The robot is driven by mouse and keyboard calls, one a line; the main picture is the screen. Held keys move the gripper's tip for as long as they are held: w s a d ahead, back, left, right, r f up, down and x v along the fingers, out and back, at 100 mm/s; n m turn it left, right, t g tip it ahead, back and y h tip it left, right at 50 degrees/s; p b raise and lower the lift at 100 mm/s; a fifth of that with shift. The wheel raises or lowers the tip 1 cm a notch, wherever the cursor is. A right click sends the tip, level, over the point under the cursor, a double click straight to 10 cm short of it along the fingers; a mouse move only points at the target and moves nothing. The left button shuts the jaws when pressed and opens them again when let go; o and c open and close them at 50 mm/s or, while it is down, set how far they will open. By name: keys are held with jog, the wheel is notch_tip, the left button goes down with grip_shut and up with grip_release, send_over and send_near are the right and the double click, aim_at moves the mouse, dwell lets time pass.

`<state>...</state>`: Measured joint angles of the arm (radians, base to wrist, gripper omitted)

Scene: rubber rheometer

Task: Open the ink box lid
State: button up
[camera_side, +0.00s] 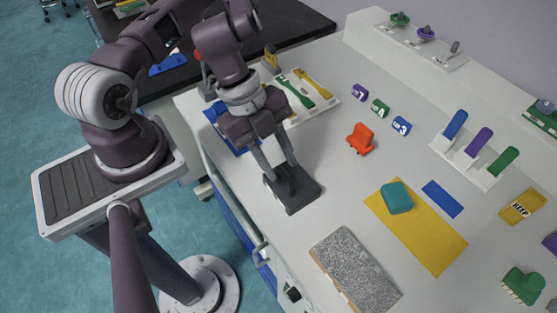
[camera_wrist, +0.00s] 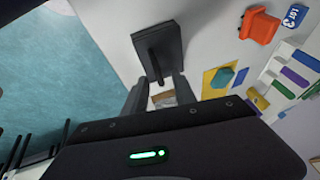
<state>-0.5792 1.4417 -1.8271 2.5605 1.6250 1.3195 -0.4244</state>
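The ink box seems to be the dark grey flat box (camera_side: 307,194) near the table's front edge. Its dark top also shows in the wrist view (camera_wrist: 170,38), with a narrow raised bar (camera_wrist: 155,58) on it. The lid looks flat and closed; no opening shows. My gripper (camera_side: 281,172) points down over the box, its two fingers apart. In the wrist view my gripper (camera_wrist: 159,82) has its fingers on either side of the bar's near end, with gaps visible. I cannot tell whether the fingertips touch the lid.
A speckled grey slab (camera_side: 355,270) lies on the near side of the table. A yellow mat (camera_side: 435,240) with a teal block (camera_side: 397,197) and a red chair-shaped object (camera_side: 361,139) are to the right. A tray with green and yellow tools (camera_side: 305,97) is behind my gripper.

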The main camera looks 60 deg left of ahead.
jog(key=shift+d+f, duration=0.15)
jog(key=shift+f, duration=0.2)
jog(key=shift+w, duration=0.1)
grip_shut()
dwell(1.1)
